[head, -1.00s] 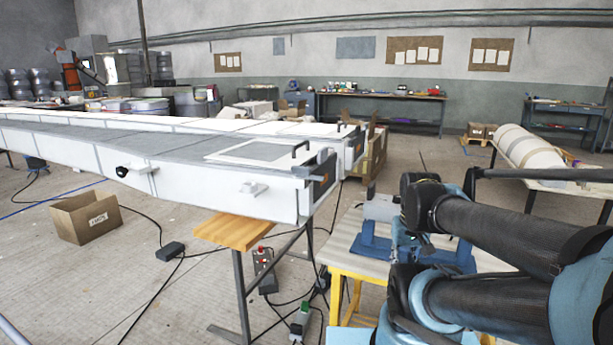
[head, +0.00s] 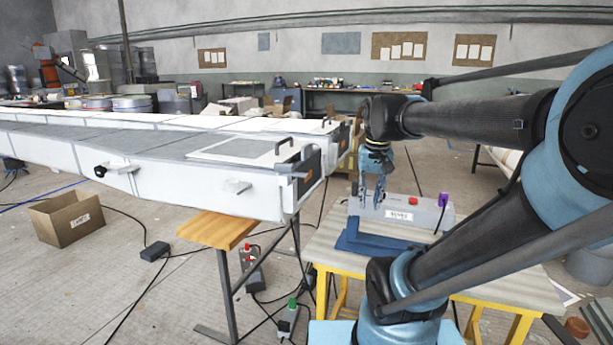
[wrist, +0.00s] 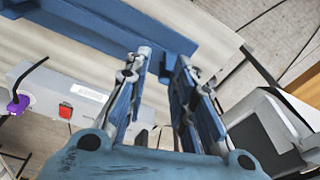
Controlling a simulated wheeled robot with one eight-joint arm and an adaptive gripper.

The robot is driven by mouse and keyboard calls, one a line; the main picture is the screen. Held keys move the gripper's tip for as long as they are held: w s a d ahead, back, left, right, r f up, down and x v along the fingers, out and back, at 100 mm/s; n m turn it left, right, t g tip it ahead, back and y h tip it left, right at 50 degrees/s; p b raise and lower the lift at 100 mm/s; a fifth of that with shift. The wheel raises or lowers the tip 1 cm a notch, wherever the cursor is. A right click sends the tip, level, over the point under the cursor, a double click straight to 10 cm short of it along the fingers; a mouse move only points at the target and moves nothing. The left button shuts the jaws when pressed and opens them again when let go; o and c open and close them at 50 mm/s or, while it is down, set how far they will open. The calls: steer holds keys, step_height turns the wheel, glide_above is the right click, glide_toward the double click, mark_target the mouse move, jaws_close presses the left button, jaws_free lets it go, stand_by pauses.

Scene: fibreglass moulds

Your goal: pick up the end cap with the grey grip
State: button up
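My gripper (head: 370,200) points down over the left part of the yellow-legged work table. In the wrist view my gripper (wrist: 160,70) shows two fingers apart, with nothing held between them. A flat blue piece (head: 362,243) lies on the table, below and in front of the gripper. It also shows in the wrist view (wrist: 105,22), with a narrower blue part reaching toward the fingertips. I cannot tell whether this blue piece is the end cap. No grey grip on it can be made out. Dark handles (head: 284,145) stand on the white mould ends to the left.
A grey box (head: 405,214) with a red button and purple plug stands on the table (head: 470,283) beside the gripper. The white mould (head: 210,190) is to the left on trestles. A cardboard box (head: 66,219) and cables lie on the floor.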

steer(key=w+a+r+m, duration=0.1)
steer(key=w+a+r, duration=0.3)
steer(key=w+r, duration=0.35)
steer(key=w+a+r+m, duration=0.1)
steer(key=w+a+r, duration=0.4)
steer(key=r, duration=0.4)
step_height(320, 180, up, 8)
steer(key=r+m+g, duration=0.1)
steer(key=g, duration=0.1)
glide_above(306, 144)
steer(key=f, duration=1.2)
steer(key=shift+s+d+f, duration=0.15)
steer(key=shift+s+f, duration=0.1)
steer(key=shift+s, duration=0.05)
steer(key=shift+w+f, duration=0.15)
steer(key=shift+f, duration=1.15)
steer(key=shift+w+f, duration=0.1)
steer(key=shift+f, duration=1.15)
steer(key=shift+c, duration=0.3)
jaws_close()
